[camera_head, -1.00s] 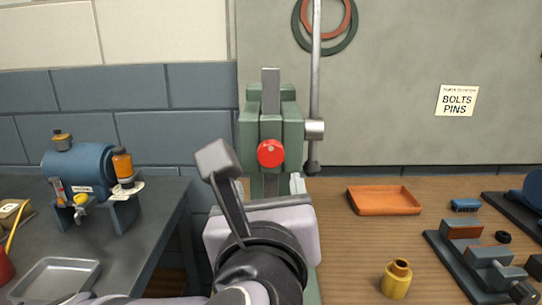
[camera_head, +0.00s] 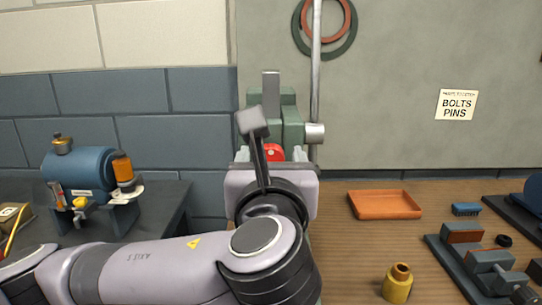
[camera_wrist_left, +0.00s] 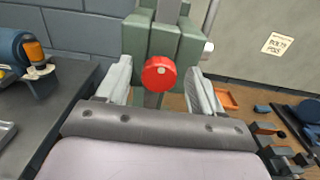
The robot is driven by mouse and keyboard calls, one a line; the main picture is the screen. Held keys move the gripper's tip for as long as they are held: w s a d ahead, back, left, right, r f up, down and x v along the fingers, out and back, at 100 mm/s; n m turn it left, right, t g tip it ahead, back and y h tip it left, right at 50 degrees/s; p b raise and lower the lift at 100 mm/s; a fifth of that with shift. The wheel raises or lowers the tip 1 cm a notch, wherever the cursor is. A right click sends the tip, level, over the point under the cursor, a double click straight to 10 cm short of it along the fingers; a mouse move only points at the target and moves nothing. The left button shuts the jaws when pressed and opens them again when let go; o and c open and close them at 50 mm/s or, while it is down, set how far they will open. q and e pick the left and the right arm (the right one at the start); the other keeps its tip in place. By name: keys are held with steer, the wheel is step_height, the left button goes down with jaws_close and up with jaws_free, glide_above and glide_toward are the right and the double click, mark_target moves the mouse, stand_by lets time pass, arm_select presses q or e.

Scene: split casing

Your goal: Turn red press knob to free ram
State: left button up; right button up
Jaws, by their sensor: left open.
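The green press (camera_head: 292,118) stands at the table's edge with a grey ram bar (camera_head: 271,88) rising from its top. Its round red knob (camera_head: 274,151) is partly hidden behind my left wrist in the head view. In the left wrist view the red knob (camera_wrist_left: 158,74) shows whole, with a pale dot near its centre. My left gripper (camera_wrist_left: 159,67) is open, with one finger on each side of the knob in that view. I cannot tell whether the fingers touch it. My right gripper is not in view.
A long grey lever (camera_head: 316,70) rises at the press's right. An orange tray (camera_head: 384,205), a brass bottle-shaped part (camera_head: 397,284) and dark fixtures (camera_head: 480,262) lie on the wooden bench to the right. A blue tank (camera_head: 80,172) stands on the dark table to the left.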

arm_select(q)
steer(key=shift+w, duration=0.2)
steer(key=shift+c, duration=0.4)
steer(key=c, duration=1)
steer(key=shift+o, duration=0.2)
steer(key=shift+f+n, duration=0.1)
steer(key=shift+n, duration=0.3)
steer(key=n+b, duration=0.1)
steer(key=n, duration=0.7)
steer(key=n+b, duration=0.2)
steer(key=n, duration=0.6)
steer(key=shift+a+f+n, duration=0.15)
steer(key=shift+a+n, duration=0.05)
steer(key=shift+n, duration=0.5)
